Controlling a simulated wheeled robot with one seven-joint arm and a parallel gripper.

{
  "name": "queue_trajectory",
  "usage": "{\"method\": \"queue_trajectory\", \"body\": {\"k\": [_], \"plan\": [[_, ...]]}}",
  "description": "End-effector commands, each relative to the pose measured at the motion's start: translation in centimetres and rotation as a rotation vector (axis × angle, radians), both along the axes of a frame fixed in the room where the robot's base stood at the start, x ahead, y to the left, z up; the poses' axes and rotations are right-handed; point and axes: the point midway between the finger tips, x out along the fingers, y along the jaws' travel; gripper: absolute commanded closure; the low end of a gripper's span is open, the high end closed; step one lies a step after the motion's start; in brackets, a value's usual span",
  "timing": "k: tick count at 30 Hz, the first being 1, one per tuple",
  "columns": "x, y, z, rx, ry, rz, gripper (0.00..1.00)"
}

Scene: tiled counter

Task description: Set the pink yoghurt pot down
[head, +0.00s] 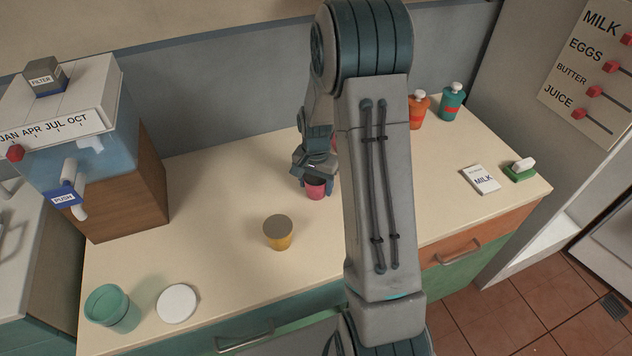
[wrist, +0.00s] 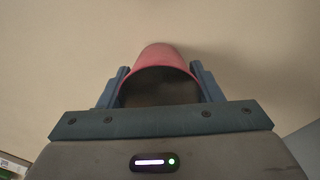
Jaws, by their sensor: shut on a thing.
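The pink yoghurt pot (head: 315,190) is at the back middle of the counter, partly hidden by my gripper (head: 314,176) above it. In the wrist view the pink pot (wrist: 162,56) sits between the two fingers of my gripper (wrist: 160,88), with its dark top facing the camera. My gripper is shut on the pot. The pot is at or close above the counter top (head: 215,200); I cannot tell whether it touches.
A yellow pot (head: 278,234) stands in front of the pink one. A green tub (head: 108,305) and white lid (head: 177,304) are front left, a dispenser (head: 75,130) back left. Orange (head: 419,108) and teal (head: 452,101) bottles stand back right. A milk card (head: 481,179) lies right.

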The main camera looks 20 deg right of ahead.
Motion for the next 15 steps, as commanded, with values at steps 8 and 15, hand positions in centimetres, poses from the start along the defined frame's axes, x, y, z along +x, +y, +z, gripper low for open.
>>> {"method": "queue_trajectory", "body": {"k": [8, 15], "plan": [[0.01, -0.02, -0.26, 0.0, 0.0, 0.0, 0.19], [0.01, -0.03, -0.19, 0.0, 0.0, 0.0, 0.19]]}}
